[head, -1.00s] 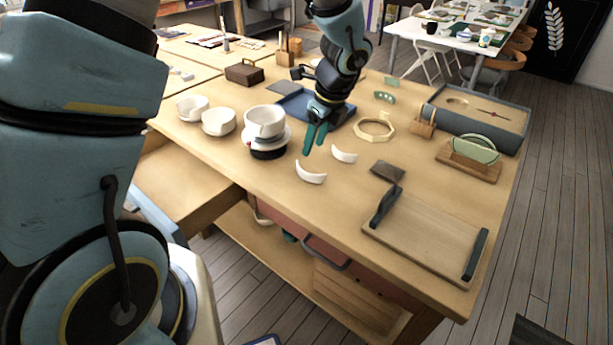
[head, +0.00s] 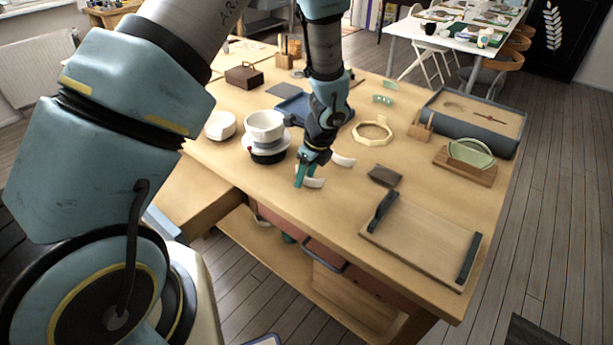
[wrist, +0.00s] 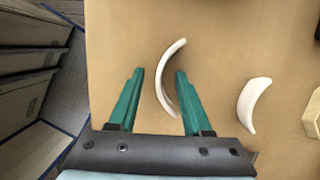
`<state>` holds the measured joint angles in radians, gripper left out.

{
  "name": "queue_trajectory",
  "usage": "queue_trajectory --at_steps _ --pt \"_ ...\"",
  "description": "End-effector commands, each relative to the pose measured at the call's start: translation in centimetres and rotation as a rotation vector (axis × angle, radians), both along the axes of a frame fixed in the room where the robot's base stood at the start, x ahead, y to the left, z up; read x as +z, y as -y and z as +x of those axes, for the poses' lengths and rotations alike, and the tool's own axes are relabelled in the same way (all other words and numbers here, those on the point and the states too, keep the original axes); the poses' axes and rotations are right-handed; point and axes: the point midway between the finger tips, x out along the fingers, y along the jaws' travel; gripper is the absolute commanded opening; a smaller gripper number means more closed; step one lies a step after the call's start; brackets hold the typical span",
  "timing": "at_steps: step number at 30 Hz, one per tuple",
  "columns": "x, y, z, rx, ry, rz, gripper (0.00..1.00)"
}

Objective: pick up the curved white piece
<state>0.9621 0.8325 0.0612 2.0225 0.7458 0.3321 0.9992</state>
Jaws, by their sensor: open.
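A curved white piece (wrist: 162,82) lies on the wooden table and shows between the two open green fingers of my gripper (wrist: 154,95) in the wrist view. In the head view my gripper (head: 305,175) is low over this piece (head: 314,183), with the fingers partly covering it. Whether the fingers touch the piece cannot be told. A second curved white piece (wrist: 254,103) lies to the right in the wrist view. It also shows in the head view (head: 344,161), just behind and right of my gripper.
White bowls on a dark-based stand (head: 266,140) are left of my gripper. A wooden ring (head: 373,132), a dark block (head: 385,176) and a wooden board with dark handles (head: 424,238) lie to the right. The table's front edge is close, with a drawer below.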

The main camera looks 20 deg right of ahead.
Motion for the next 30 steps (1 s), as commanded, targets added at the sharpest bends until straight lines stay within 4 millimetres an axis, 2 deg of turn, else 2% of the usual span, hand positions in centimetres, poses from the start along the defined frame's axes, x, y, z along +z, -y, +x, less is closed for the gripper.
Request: queue_trajectory --at_steps 6,19,30 --pt "-0.04 0.01 0.00 0.000 0.000 0.000 0.47" --pt "-0.02 0.01 -0.01 0.000 0.000 0.000 0.00" --pt "-0.03 0.00 -0.03 -0.001 0.000 0.000 0.00"
